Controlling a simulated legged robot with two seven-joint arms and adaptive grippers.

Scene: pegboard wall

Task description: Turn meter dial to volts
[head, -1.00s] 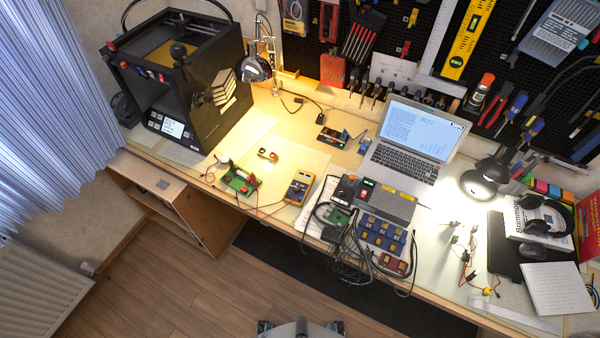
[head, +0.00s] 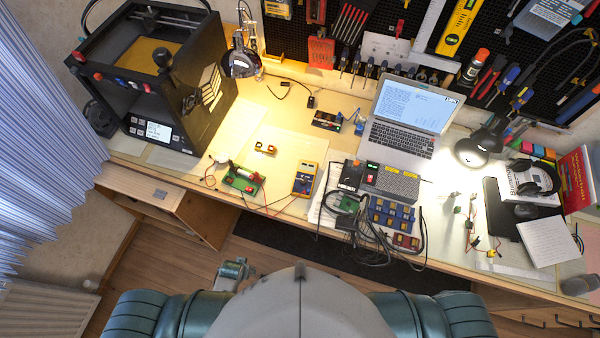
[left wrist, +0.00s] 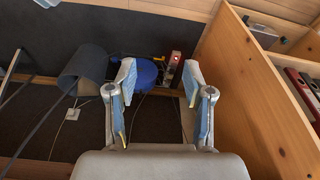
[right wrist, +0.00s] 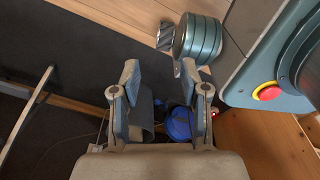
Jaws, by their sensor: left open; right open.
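My left gripper (left wrist: 158,80) is open and empty in the left wrist view, facing the dark space under the bench beside a wooden panel. My right gripper (right wrist: 160,72) is open and empty in the right wrist view, also low, with dark floor and a blue round object beyond it. Neither wrist view shows the meter. Neither gripper can be clearly made out in the head view.
A green circuit board (head: 243,180) with leads lies left of the meter. A power unit (head: 388,182) and tangled black cables stand to its right. A laptop (head: 405,125), a 3D printer (head: 165,85) and lamps stand farther back. The wooden cabinet (head: 170,200) juts out at the left.

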